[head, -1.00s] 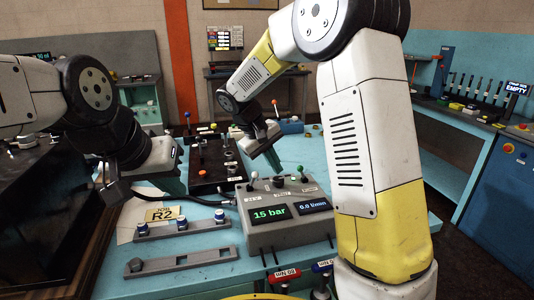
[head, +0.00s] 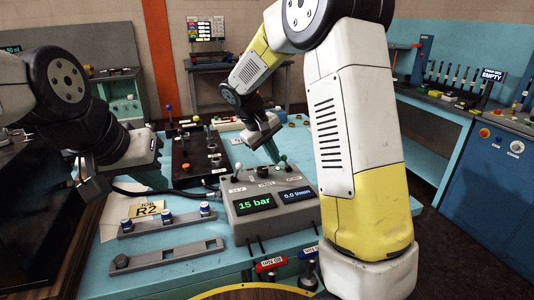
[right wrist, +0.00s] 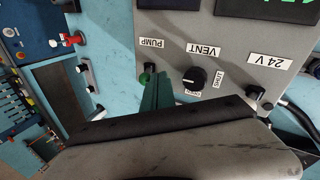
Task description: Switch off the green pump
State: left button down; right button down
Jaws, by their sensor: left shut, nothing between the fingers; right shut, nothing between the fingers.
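The grey control box (head: 275,218) sits on the blue bench; its displays read 15 bar and 0.0 l/min. The green-topped pump lever (head: 283,158) stands at its back right. The lever's tilt is unclear. My left gripper (head: 88,190) is shut and empty, away to the left above the bench.
The black VENT knob (right wrist: 195,78) and the 24 V lever (right wrist: 256,92) share the box. A black valve block (head: 195,158) stands behind it. A rail with blue-capped fittings (head: 166,220) and an R2 job card (head: 148,208) lie left.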

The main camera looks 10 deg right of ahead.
jog(key=shift+w+d+r+y, duration=0.1)
jog(key=shift+d+r+y, duration=0.2)
jog(key=shift+y, duration=0.2)
jog(key=shift+w+d+r+g+y, duration=0.1)
jog(key=shift+d+r+g+y, duration=0.1)
jog(key=shift+d+y, duration=0.35)
jog(key=shift+w+d+r+g+y, duration=0.1)
jog(key=shift+d+r+g+y, duration=0.1)
jog(key=shift+d+y, duration=0.35)
jog(key=y, duration=0.1)
jog(key=d+y, duration=0.2)
jog(key=y, duration=0.1)
jog(key=shift+w+d+r+g, duration=0.2)
jog(key=shift+w+g, duration=0.05)
jog(key=shift+g, duration=0.05)
jog(key=shift+a, duration=0.15)
jog(key=shift+r, duration=0.85)
